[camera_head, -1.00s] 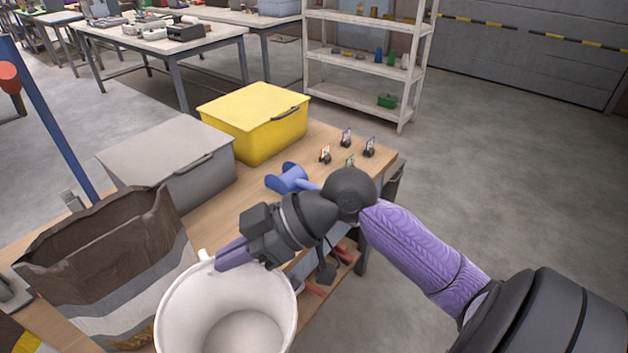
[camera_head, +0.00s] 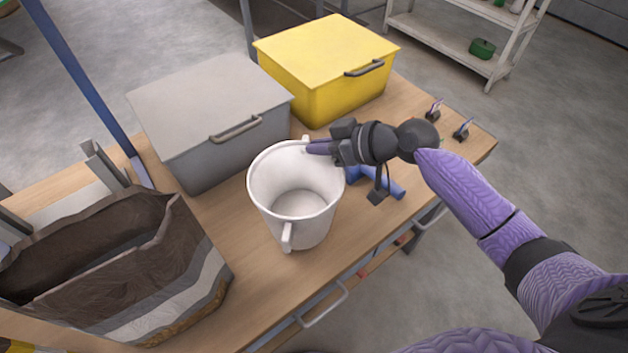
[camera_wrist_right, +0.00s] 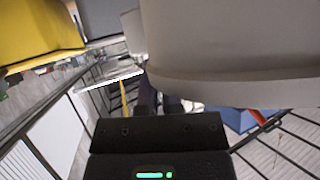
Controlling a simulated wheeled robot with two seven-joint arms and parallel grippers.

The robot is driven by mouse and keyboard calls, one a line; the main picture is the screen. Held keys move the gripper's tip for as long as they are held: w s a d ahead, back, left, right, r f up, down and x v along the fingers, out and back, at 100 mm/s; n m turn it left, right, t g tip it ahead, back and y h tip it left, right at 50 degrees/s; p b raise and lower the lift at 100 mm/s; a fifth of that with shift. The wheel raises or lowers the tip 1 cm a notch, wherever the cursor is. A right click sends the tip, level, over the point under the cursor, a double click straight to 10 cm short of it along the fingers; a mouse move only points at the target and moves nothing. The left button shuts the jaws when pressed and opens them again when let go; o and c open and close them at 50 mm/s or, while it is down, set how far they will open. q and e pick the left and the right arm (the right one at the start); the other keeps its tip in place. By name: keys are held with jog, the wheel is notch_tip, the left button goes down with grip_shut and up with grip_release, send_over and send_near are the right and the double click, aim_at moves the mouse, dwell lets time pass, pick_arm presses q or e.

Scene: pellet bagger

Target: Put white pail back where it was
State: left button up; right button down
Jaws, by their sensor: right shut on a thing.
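The white pail (camera_head: 296,205) is upright and looks empty in the head view, over the wooden table between the grey box and the table's front edge. I cannot tell whether its base touches the table. My right gripper (camera_head: 312,147) is shut on the pail at its far rim, by the handle lug. In the right wrist view the pail's pale wall (camera_wrist_right: 230,50) fills the upper right, close to the fingers (camera_wrist_right: 160,98). My left gripper is not in view.
A grey lidded box (camera_head: 210,115) and a yellow lidded box (camera_head: 325,65) stand behind the pail. An open brown bag (camera_head: 110,265) is at the left. A blue scoop (camera_head: 385,184) lies just right of the pail. Small card holders (camera_head: 463,130) stand at the table's right end.

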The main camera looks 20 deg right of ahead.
aim_at(307, 161)
notch_tip(307, 161, down, 4)
jog(key=shift+f+b, duration=0.2)
jog(key=shift+b, duration=0.4)
jog(key=shift+r, duration=0.1)
jog(key=c, duration=1.2)
grip_release()
jog(key=o, duration=0.4)
jog(key=shift+d+r, duration=0.15)
jog(key=p+v, duration=0.1)
jog(key=v, duration=1)
jog(key=shift+s+d+p, duration=0.2)
jog(key=shift+s+p, duration=0.15)
